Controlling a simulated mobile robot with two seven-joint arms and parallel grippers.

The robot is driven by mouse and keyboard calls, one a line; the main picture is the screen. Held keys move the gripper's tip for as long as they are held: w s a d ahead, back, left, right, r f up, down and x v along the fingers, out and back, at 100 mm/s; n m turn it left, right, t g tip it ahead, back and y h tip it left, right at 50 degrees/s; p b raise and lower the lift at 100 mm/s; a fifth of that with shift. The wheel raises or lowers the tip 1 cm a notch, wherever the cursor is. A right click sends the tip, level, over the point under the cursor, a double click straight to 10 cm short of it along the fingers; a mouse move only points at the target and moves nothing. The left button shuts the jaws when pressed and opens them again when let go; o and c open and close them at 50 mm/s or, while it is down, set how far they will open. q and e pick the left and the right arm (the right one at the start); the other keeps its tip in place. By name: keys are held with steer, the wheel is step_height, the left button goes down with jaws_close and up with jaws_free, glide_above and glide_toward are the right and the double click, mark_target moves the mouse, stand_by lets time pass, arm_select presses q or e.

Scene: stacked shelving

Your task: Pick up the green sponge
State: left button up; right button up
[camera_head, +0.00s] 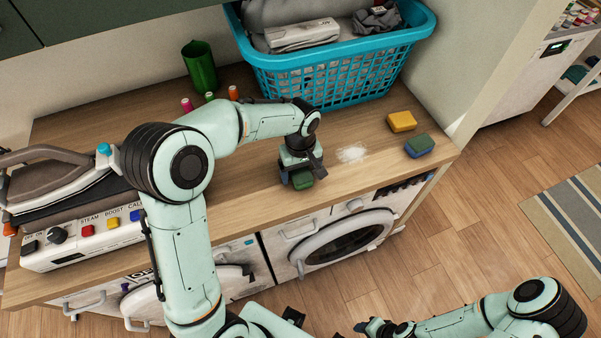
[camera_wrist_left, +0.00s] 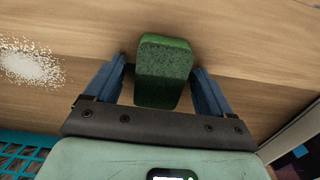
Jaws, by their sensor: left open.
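The green sponge (camera_head: 303,181) sits on the wooden counter near its front edge, partly covered by my gripper in the head view. In the left wrist view the green sponge (camera_wrist_left: 163,70) stands between the two fingers. My left gripper (camera_head: 300,176) is over it, pointing down and open, with a finger on each side. A narrow gap shows beside the right finger; contact on the left side is hard to tell. My right gripper (camera_head: 374,327) is low at the bottom of the head view, away from the counter; its jaws are unclear.
A blue-and-green sponge (camera_head: 419,146) and a yellow sponge (camera_head: 401,121) lie to the right. White powder (camera_head: 351,154) is spilled beside my left gripper. A turquoise laundry basket (camera_head: 330,79), spools and a green cup (camera_head: 200,67) stand behind. An iron (camera_head: 62,177) is at left.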

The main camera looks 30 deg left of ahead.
mark_target(301, 171)
arm_select(q)
steer(key=c, duration=1)
steer(key=shift+c, duration=0.2)
step_height(301, 171, up, 20)
steer(key=p, duration=0.2)
steer(key=shift+p, duration=0.3)
arm_select(e)
steer(key=w+r, duration=0.3)
steer(key=shift+r, duration=0.2)
arm_select(q)
steer(key=shift+o, duration=0.4)
